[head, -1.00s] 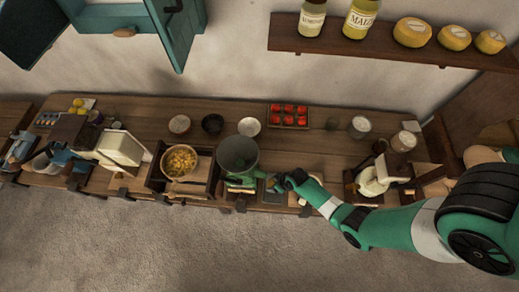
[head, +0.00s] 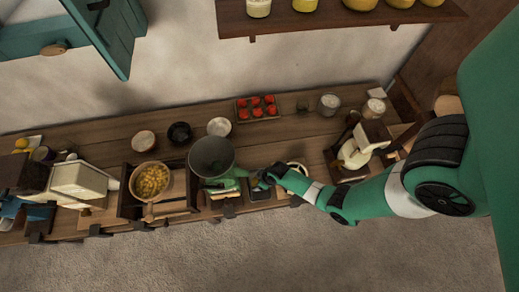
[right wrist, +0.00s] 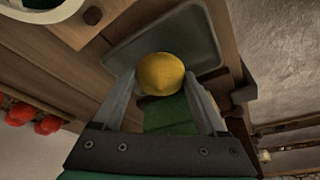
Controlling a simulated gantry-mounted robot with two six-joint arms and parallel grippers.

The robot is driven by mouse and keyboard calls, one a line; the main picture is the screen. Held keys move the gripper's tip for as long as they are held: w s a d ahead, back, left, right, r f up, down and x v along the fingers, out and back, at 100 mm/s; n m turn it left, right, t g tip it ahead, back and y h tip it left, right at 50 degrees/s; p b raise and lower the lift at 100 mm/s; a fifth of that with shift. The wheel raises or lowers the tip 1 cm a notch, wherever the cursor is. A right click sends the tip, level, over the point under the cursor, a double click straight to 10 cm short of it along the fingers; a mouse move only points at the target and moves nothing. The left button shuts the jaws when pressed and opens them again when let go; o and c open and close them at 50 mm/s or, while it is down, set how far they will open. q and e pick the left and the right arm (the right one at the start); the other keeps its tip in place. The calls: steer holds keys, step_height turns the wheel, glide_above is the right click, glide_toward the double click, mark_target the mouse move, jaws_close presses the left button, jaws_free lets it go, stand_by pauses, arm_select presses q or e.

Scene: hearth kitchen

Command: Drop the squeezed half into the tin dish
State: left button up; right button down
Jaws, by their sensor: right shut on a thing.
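In the right wrist view, a yellow lemon half (right wrist: 160,73) sits between the two fingers of my right gripper (right wrist: 163,85), which is shut on it. Its rounded side with a small nub faces the camera; its cut face is hidden. The tin dish (right wrist: 200,38), a grey shallow rectangular tray, lies behind and below the lemon; the height between them is hard to tell. In the head view my right gripper (head: 263,180) is beside and partly over the dark grey dish (head: 259,195) near the counter's front edge. My left gripper is not in view.
A large grey bowl (head: 211,157) on a green base stands just left of the dish. A white ring-shaped thing (head: 296,167) is to its right. A tray of red tomatoes (head: 257,107) and a bowl of yellow pieces (head: 150,180) are on the counter.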

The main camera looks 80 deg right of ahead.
steer(key=shift+f, duration=0.55)
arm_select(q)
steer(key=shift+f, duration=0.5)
arm_select(e)
jaws_free()
steer(key=shift+r, duration=0.1)
step_height(320, 180, up, 9)
steer(key=p, duration=0.8)
steer(key=shift+p, duration=0.35)
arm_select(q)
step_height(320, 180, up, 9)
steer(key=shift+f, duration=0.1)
